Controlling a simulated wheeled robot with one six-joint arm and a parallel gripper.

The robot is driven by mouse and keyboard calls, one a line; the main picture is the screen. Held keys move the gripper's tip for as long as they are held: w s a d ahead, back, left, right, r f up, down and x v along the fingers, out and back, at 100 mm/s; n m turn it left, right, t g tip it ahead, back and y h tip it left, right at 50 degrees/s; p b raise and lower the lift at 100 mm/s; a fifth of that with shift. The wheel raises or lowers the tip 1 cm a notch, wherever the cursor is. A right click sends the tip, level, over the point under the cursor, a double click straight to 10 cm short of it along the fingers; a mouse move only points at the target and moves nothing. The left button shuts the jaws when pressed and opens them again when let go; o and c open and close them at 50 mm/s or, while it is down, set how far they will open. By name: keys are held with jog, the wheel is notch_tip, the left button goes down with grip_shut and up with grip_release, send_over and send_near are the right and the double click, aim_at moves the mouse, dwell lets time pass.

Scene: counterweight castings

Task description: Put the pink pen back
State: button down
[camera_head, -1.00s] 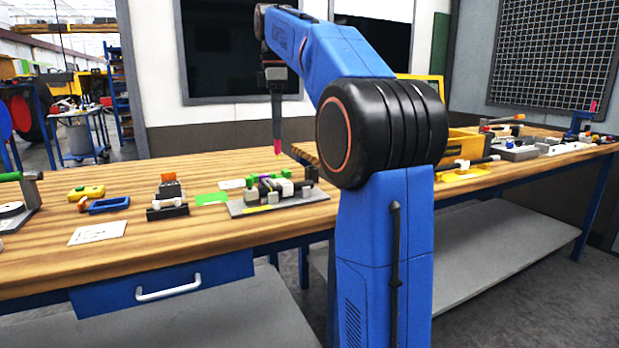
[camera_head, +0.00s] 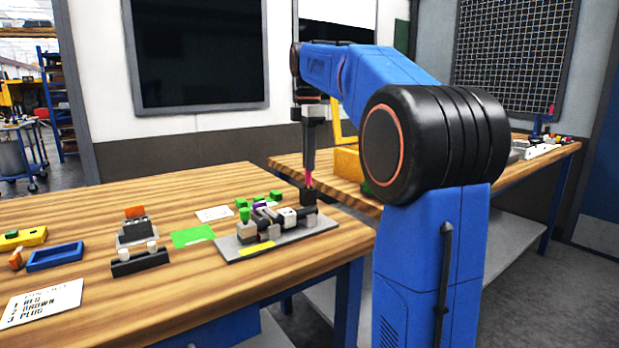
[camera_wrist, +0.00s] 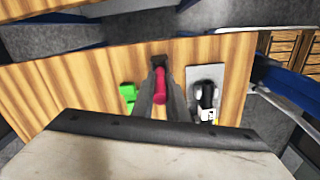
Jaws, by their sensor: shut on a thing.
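The pink pen (camera_head: 309,178) points down from my gripper (camera_head: 309,166), which is shut on it. In the wrist view the pen (camera_wrist: 159,86) shows as a pink cylinder between the two dark fingers of my gripper (camera_wrist: 159,95). A small black block (camera_head: 309,196) stands on the wooden table, right below the pen; it also shows in the wrist view (camera_wrist: 159,61) just beyond the pen. I cannot tell whether the pen's lower end touches the block or is in it.
Green blocks (camera_head: 275,196), a green card (camera_head: 194,236) and a white card (camera_head: 214,214) lie nearby. A blue tray (camera_head: 55,257) is at the left.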

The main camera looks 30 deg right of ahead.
aim_at(308, 184)
jog(key=shift+f, duration=2.25)
jog(key=shift+f, duration=0.15)
jog(key=c, duration=1.7)
grip_release()
jog(key=shift+c, duration=0.2)
notch_tip(308, 184, up, 12)
jog(key=shift+r, duration=0.15)
